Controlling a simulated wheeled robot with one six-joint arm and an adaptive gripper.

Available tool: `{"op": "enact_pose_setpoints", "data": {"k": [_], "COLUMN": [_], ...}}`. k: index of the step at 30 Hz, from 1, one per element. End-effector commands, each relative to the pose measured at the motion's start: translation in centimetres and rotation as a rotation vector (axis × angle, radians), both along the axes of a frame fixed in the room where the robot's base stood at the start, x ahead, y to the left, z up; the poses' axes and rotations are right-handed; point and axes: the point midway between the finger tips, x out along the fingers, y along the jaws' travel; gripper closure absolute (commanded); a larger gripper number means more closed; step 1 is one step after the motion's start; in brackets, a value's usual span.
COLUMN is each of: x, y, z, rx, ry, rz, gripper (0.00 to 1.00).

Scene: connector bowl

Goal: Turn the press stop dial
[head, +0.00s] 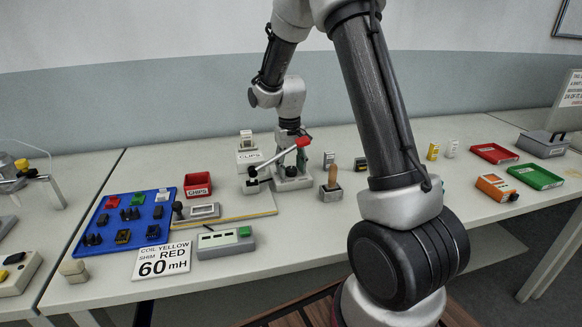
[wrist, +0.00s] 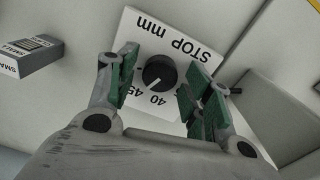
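The press stop dial (wrist: 158,74) is a round black knob with a pale pointer mark, on a white plate (wrist: 188,35) lettered "STOP mm". The numbers 40 and 45 show beside it; other marks are hidden. My gripper (wrist: 164,76) is open, its two green-padded fingers on either side of the dial, with gaps visible between pads and knob. In the head view the end of my arm (head: 290,108) is at the press (head: 291,179), which has a lever with a red knob (head: 303,141). The dial cannot be made out in the head view.
A blue tray (head: 170,206) of parts, a red CHIPS bin (head: 198,184) and a "60 mH" card (head: 162,262) are left of the press. A small post with a tan top (head: 332,178) stands close on its right. Red and green trays (head: 536,176) lie far right.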

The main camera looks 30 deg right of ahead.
Motion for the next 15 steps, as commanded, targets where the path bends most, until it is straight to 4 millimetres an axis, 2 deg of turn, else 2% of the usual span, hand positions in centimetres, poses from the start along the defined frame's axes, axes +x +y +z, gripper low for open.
{"op": "enact_pose_setpoints", "data": {"k": [10, 15], "x": [0.0, 0.1], "y": [0.0, 0.1], "z": [0.3, 2.8], "rx": [0.0, 0.0], "ry": [0.0, -0.004], "rz": [0.0, 0.0], "gripper": [0.45, 0.45]}}
